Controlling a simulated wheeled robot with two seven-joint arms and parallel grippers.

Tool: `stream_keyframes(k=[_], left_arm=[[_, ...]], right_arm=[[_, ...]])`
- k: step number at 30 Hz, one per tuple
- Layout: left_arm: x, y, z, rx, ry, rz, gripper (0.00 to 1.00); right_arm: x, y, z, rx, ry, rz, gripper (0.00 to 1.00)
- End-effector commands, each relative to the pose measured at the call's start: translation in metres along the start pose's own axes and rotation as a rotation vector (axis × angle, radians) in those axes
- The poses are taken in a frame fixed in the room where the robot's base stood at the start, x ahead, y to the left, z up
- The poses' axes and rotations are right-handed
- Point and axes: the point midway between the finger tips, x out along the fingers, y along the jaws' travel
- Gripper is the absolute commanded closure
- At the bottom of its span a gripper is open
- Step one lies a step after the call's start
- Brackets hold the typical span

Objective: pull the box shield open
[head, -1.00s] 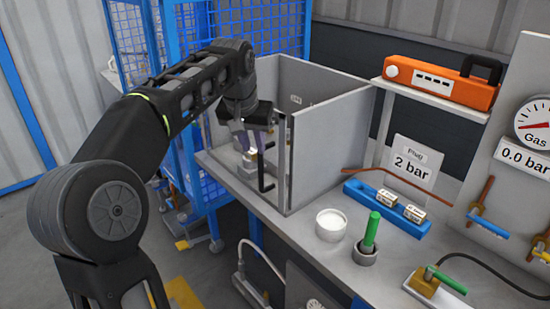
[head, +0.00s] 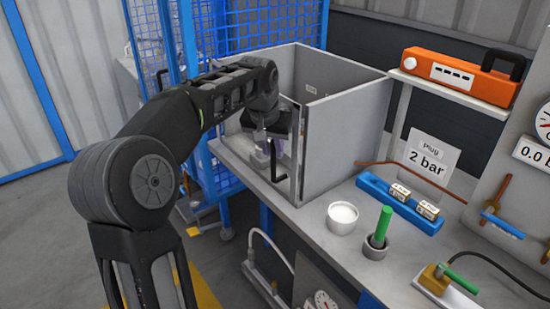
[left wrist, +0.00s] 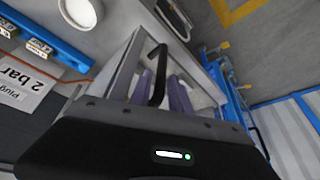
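The box shield (head: 345,135) is a grey-walled box on the bench in the head view, with a black bar handle (head: 274,165) beside its near front edge. The handle also shows in the left wrist view (left wrist: 160,65), upright in front of the box opening. My left gripper (head: 270,150) is at the handle, largely hidden by its own wrist in the head view. In the left wrist view its two purple fingers (left wrist: 163,90) are apart, with the handle bar lined up between them. Contact with the bar cannot be told. My right gripper is not in view.
To the right on the bench are a white cup (head: 342,217), a green rod in a grey holder (head: 379,228) and a blue rack (head: 400,205). An orange case (head: 460,78) sits on a shelf. A blue mesh frame (head: 165,45) stands close on the left.

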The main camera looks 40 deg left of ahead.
Motion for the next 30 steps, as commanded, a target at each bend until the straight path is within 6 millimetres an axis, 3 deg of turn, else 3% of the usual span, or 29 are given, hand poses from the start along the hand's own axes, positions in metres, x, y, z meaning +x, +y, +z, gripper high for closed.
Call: stream_keyframes(k=[3, 9, 20, 28, 30], left_arm=[[0.022, 0.000, 0.001, 0.000, -0.003, 0.000, 0.77], [0.046, 0.000, 0.000, 0.000, -0.001, 0.000, 0.77], [0.050, 0.000, 0.000, 0.000, 0.001, 0.000, 0.78], [0.050, 0.000, 0.000, 0.000, 0.001, 0.000, 1.00], [0.050, 0.000, 0.000, 0.000, 0.001, 0.000, 1.00]], right_arm=[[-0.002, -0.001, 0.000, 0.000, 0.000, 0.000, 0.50], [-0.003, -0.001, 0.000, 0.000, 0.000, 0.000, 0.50], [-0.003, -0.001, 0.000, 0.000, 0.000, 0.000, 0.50], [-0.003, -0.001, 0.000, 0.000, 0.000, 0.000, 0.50], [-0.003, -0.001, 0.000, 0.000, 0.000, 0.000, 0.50]])
